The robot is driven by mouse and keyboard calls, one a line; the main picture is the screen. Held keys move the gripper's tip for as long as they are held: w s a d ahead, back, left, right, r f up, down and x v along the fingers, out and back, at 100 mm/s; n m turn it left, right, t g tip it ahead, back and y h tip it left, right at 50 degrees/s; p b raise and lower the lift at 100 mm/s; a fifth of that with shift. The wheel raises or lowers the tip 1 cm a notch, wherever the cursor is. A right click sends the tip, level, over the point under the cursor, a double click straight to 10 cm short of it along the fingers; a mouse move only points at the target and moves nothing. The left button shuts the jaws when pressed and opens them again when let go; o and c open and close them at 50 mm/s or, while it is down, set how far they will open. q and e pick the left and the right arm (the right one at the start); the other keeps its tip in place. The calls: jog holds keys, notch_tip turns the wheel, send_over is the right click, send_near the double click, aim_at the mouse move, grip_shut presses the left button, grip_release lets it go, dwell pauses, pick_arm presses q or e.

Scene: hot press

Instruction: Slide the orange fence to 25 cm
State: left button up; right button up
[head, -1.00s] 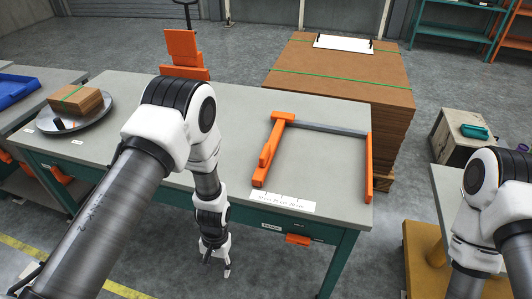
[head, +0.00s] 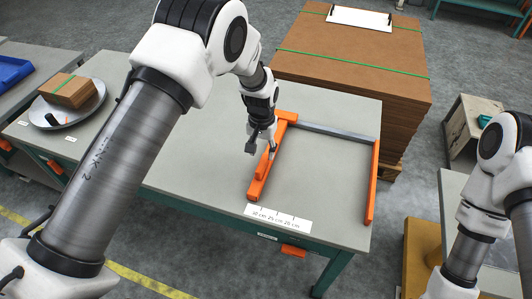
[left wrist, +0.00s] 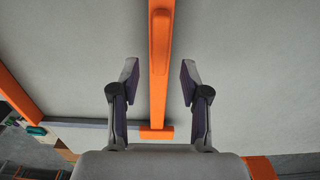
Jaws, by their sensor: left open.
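The orange fence (head: 264,180) lies on the grey table, running from the grey rail (head: 335,131) at the back towards the front edge. Its front end is near the 30 cm end of the white scale label (head: 278,219). My left gripper (head: 261,152) is open above the back half of the fence. In the left wrist view the fence (left wrist: 159,75) passes between the open fingers of the gripper (left wrist: 158,85), with a gap on each side. The fence's raised orange grip bar (left wrist: 160,35) shows there too. My right gripper is out of view.
A fixed orange bar (head: 372,185) stands at the table's right side. A stack of brown boards (head: 355,65) is behind the table. A round scale plate with a cardboard block (head: 72,90) is at the left. The table between fence and bar is clear.

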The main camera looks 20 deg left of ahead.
aim_at(260, 166)
pick_arm(q)
jog(key=shift+s+f+p, duration=0.25)
jog(key=shift+s+f, duration=0.2)
jog(key=shift+s, duration=0.15)
jog(key=shift+s+f+p, duration=0.25)
jog(key=shift+s+f, duration=0.15)
jog(key=shift+s, duration=0.2)
jog(key=f, duration=0.2)
jog(key=w+f, duration=0.1)
jog(key=f, duration=0.1)
jog(key=shift+f+p, duration=0.25)
jog(key=shift+p, duration=0.15)
jog(key=shift+w+f, duration=0.1)
jog(key=shift+f, duration=0.15)
jog(key=shift+s+r, duration=0.2)
jog(key=shift+s, duration=0.05)
jog(key=shift+s+r, duration=0.1)
jog(key=shift+s, duration=0.05)
jog(key=c, duration=0.6)
grip_shut()
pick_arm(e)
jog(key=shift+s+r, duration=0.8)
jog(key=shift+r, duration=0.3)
